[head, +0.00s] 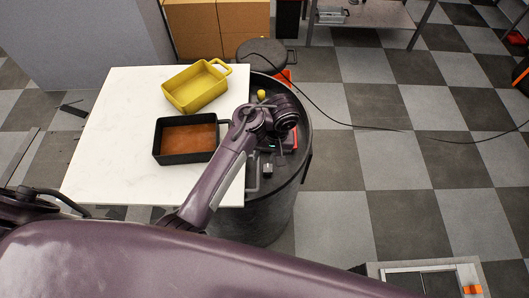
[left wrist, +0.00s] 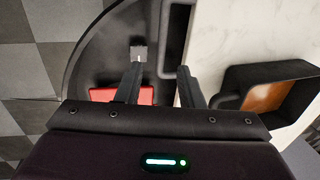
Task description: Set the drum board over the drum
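The black round drum (head: 265,222) stands at the right edge of a white marble-patterned top (head: 110,130), which overlaps its left side. I cannot tell for sure which piece is the drum board. A dark looped, handle-like part (left wrist: 162,30) lies on the drum top beside the white edge. My left gripper (left wrist: 161,68) is open over the drum's left side, its fingers on either side of this part's near end. Contact cannot be told. In the head view my arm hides part of the drum top. My right gripper is not in view.
A yellow tray (head: 196,88) and a black tray with a brown inside (head: 186,139) sit on the white top. A red piece (left wrist: 122,96) and a small grey block (head: 267,169) lie on the drum. Cardboard boxes (head: 215,28) stand behind. Checkered floor is open at right.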

